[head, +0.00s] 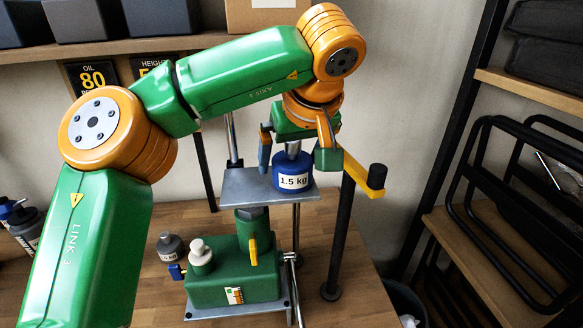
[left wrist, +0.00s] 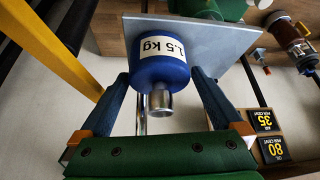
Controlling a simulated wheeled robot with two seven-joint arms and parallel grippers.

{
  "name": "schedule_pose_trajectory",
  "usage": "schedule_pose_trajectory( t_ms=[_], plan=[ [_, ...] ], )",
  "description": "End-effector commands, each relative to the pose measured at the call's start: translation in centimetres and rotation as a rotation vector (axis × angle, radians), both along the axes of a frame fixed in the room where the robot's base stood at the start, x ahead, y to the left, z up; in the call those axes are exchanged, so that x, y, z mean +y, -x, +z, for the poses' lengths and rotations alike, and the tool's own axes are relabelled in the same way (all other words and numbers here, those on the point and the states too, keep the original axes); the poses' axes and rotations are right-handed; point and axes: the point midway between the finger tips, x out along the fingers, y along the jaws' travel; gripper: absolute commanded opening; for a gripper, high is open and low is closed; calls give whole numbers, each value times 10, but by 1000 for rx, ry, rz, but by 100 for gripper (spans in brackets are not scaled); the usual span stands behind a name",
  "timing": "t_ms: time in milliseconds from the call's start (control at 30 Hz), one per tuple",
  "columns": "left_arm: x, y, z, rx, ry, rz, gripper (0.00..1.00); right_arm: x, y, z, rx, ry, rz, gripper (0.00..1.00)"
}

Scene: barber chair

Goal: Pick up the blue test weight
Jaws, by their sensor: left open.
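The blue test weight (head: 288,167), labelled 1.5 kg, stands upright on a small raised grey plate (head: 238,186) in the head view. My left gripper (head: 296,156) is open above it, with its fingers on either side of the weight's top. In the left wrist view, the weight (left wrist: 160,70) and its silver knob lie between the two blue fingers of the left gripper (left wrist: 161,78). I see gaps beside the knob. The finger tips are near the weight's blue body; contact cannot be made out. The right gripper is not in view.
A green stand (head: 235,275) carries the plate. A yellow bar with a black knob (head: 376,176) sticks out right of the plate, beside a black post (head: 341,235). A grey weight (head: 171,248) stands left. A black rack (head: 520,200) is at right.

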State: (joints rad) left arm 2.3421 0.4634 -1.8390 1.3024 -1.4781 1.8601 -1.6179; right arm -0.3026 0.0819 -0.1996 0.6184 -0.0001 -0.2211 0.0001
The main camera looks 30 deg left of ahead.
Motion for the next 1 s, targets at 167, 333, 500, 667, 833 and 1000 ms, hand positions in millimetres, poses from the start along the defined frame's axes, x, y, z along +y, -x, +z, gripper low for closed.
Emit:
schedule_pose_trajectory(
  t_ms=[167,333,500,667,833,1000],
  plan=[
    [0,0,0,-1,1,0,73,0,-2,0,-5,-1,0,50],
    [0,0,1,-1,0,0,27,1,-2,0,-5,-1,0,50],
    [0,0,2,-3,0,0,0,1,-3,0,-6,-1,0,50],
    [0,0,3,-6,0,0,0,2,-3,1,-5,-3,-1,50],
    [-1,0,7,-6,0,0,0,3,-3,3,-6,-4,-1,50],
    [-1,-1,25,-6,0,0,0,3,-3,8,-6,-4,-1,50]
  ],
)
